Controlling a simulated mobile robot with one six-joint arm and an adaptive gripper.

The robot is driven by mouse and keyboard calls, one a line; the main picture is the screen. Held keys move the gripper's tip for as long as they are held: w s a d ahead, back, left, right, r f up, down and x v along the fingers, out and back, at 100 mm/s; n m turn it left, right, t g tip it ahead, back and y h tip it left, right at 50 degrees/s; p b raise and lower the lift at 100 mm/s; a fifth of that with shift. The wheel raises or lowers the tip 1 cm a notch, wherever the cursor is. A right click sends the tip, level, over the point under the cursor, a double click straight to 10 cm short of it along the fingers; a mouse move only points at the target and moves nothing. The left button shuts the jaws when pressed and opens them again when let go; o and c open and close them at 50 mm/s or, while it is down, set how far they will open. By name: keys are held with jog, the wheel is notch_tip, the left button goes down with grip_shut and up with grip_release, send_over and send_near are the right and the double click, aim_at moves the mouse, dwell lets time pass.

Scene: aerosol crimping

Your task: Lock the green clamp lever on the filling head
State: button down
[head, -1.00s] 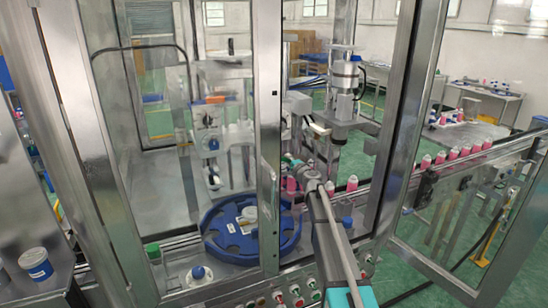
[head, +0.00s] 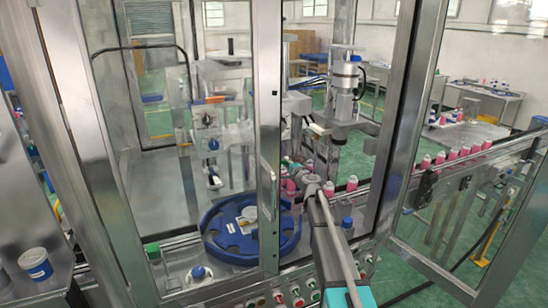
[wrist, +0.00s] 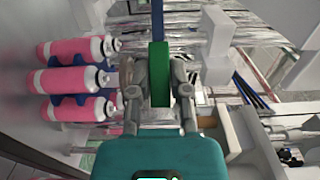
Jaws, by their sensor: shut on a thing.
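The green clamp lever (wrist: 159,72) stands upright in the middle of the wrist view. My gripper (wrist: 160,90) is shut on it, with one grey finger on each side. The fingers cover part of the lever's lower end. In the head view my arm reaches through the open guard door to the filling station (head: 342,95). There the lever is too small or hidden to make out.
Pink bottles in blue holders (wrist: 72,80) stand close to the left of my gripper. A white block (wrist: 216,45) is close on the right. In the head view, a blue round plate (head: 235,240) lies left of my arm, and door frames (head: 268,130) flank it.

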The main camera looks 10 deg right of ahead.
jog(key=shift+s+a, duration=0.1)
jog(key=shift+s, duration=0.05)
jog(key=shift+s+a, duration=0.7)
jog(key=shift+s, duration=0.35)
jog(key=shift+s+a, duration=0.9)
jog(key=shift+a, duration=0.2)
